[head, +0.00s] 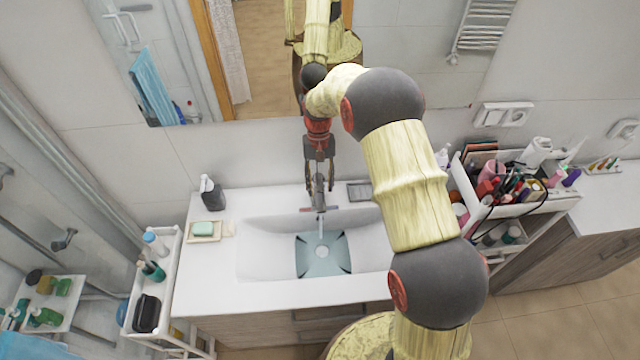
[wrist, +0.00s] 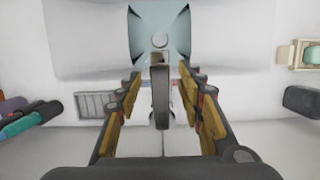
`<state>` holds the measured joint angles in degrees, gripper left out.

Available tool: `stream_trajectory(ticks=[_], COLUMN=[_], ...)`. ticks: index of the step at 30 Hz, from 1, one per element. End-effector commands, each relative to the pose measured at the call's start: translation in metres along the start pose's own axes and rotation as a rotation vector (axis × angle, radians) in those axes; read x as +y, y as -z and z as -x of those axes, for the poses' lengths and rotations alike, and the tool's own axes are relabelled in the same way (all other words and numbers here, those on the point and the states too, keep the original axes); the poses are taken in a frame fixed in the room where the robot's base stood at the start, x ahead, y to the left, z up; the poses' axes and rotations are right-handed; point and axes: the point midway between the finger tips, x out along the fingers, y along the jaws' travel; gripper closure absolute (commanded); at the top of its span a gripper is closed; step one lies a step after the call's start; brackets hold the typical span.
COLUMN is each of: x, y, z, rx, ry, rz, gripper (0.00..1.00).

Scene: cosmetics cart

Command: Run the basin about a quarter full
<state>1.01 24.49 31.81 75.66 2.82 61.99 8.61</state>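The white basin (head: 262,250) is set in the counter, and a pale blue-grey patch of what looks like shallow water (head: 335,262) lies on its floor around the round drain (head: 322,252). The patch also shows in the wrist view (wrist: 145,35). The tap (wrist: 160,98) stands at the basin's back edge; a thin pale line hangs below it in the head view, and I cannot tell whether it is spout or running water. My gripper (wrist: 160,78) is above the tap, pointing down, with its fingers apart on either side of it. Nothing is visibly held.
A soap dish (head: 205,238) with green soap and a dark dispenser (head: 212,196) stand left of the basin. A dark grey tray (head: 360,191) lies behind it at right. A crowded cosmetics cart (head: 470,205) stands right, a narrow shelf cart (head: 168,270) left. A mirror is behind.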

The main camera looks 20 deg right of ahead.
Motion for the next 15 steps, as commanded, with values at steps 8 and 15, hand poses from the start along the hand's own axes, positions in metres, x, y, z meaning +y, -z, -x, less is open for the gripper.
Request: stream_trajectory(ticks=[8,15], x=[0.0,0.0], y=[0.001,0.002], z=[0.006,0.047], rx=[0.002,0.005], ry=[0.0,0.001], rz=[0.0,0.0], gripper=[0.62,0.62])
